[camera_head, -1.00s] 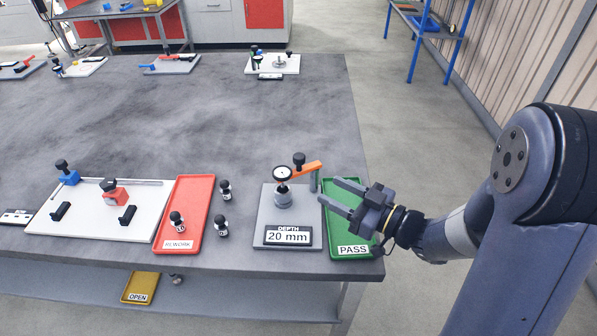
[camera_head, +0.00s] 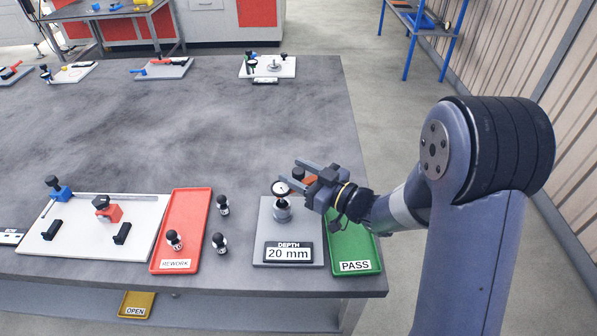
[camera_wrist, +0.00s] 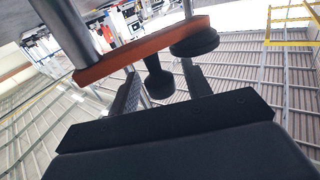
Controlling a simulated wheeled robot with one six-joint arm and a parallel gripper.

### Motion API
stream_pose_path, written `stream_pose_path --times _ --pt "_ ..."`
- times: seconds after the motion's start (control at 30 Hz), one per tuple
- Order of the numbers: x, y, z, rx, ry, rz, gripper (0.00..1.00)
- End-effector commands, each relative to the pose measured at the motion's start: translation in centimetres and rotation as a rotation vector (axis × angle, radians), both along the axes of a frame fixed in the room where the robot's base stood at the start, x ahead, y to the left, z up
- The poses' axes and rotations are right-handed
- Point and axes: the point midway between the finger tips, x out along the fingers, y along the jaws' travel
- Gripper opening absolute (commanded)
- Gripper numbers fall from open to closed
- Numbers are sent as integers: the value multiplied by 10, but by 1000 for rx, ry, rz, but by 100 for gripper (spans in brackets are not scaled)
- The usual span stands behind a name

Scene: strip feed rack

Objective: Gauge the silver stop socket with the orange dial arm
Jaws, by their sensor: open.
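The depth gauge stands on a grey plate (camera_head: 264,233) with a "DEPTH 20 mm" sign. Its white dial (camera_head: 281,188) sits over a silver round socket (camera_head: 282,213). The orange dial arm (camera_head: 310,181) is mostly hidden by my gripper in the head view; in the wrist view the orange bar (camera_wrist: 140,50) crosses the upper part. A black knob (camera_head: 298,173) shows between my fingers, and the wrist view shows a black knob on a stem (camera_wrist: 158,82) there too. My gripper (camera_head: 298,171) is open around the knob; contact cannot be told.
A green PASS tray (camera_head: 352,243) lies right of the gauge and a red REWORK tray (camera_head: 182,230) left of it. Several small black-and-white pieces (camera_head: 220,242) stand in and beside the red tray. A white fixture board (camera_head: 80,240) lies further left.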

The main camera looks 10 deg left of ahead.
Motion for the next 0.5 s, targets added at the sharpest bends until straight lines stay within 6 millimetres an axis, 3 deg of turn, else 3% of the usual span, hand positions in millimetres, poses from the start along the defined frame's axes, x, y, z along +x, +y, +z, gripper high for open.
stream_pose_path --times 0.1,0.5 --pt "0 0 0 0 0 0 45" --pt "0 0 0 0 0 1 12"
